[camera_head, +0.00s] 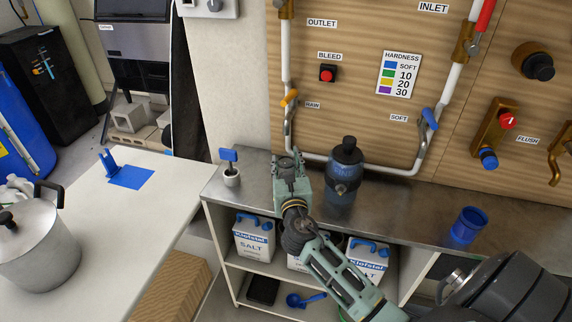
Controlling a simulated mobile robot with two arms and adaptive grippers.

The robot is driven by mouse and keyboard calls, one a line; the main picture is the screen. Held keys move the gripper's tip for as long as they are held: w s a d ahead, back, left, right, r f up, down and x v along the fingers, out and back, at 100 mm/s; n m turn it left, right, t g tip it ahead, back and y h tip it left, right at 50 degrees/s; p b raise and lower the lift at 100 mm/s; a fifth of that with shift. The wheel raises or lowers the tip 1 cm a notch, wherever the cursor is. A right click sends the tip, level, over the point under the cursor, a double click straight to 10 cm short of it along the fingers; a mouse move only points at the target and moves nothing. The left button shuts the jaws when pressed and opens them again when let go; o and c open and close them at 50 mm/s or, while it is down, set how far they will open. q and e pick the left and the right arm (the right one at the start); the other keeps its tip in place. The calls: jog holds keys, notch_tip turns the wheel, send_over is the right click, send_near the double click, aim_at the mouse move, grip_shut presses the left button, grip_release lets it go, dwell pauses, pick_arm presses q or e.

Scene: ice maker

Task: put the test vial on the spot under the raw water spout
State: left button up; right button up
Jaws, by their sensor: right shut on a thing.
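The raw water spout (290,118) has a yellow handle and hangs on the wood panel beside the RAW label (313,105). My right gripper (288,160) is below this spout, over the back of the metal counter (400,213). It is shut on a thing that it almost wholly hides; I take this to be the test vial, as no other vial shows. The spot under the spout is hidden behind my gripper, so I cannot tell whether the held thing touches the counter. My left gripper is not in view.
A dark blue bottle (345,172) stands close right of my gripper. A small white pot with a blue flag (231,175) stands to its left. A blue cup (468,225) is farther right. A pot (38,245) sits on the white table.

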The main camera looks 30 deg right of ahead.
jog(key=shift+f, duration=0.1)
jog(key=o, duration=1.2)
jog(key=v, duration=1.2)
jog(key=shift+s+b, duration=0.1)
jog(key=shift+b, duration=0.2)
